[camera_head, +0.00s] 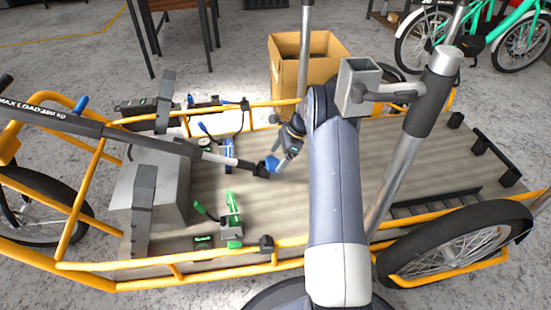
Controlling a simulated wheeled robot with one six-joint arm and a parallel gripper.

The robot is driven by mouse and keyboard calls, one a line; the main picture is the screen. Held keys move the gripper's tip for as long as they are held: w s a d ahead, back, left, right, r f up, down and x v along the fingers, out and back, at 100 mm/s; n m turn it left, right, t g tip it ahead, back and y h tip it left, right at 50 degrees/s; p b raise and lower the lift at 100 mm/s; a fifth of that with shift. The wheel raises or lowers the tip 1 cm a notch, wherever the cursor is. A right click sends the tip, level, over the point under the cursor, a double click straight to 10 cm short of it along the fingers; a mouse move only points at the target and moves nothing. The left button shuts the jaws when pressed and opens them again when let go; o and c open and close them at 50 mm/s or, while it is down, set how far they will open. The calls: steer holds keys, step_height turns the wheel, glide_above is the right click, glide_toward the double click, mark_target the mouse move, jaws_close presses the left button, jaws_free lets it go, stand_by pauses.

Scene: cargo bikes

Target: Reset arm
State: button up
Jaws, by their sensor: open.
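My arm reaches up from the bottom middle of the head view, over the near yellow rail of the cargo bike, and bends down at its far end. My gripper (273,166) points down and left above the grey wooden bike deck (280,215). It is open, and its fingertips are small and partly hidden by my own wrist. A blue part shows at the gripper's tip; I cannot tell whether it belongs to the gripper. The end of a dark bar (225,160) lies close to the left of the gripper; I cannot tell whether they touch.
Green-handled parts (230,210) and a blue item (227,155) are on the deck left of my gripper. A grey metal box (155,185) stands farther left. A cardboard box (309,60) stands behind the bike. A grey post (400,165) rises right of my arm.

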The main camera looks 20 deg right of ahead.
steer(key=p+v, duration=0.1)
steer(key=v, duration=0.4)
steer(key=shift+f, duration=0.15)
steer(key=b+x, duration=0.3)
steer(key=x, duration=0.4)
steer(key=shift+a+f, duration=0.15)
steer(key=shift+f, duration=0.1)
steer(key=shift+r+p, duration=0.3)
steer(key=shift+r, duration=0.2)
steer(key=shift+d+r, duration=0.25)
steer(key=shift+d, duration=0.05)
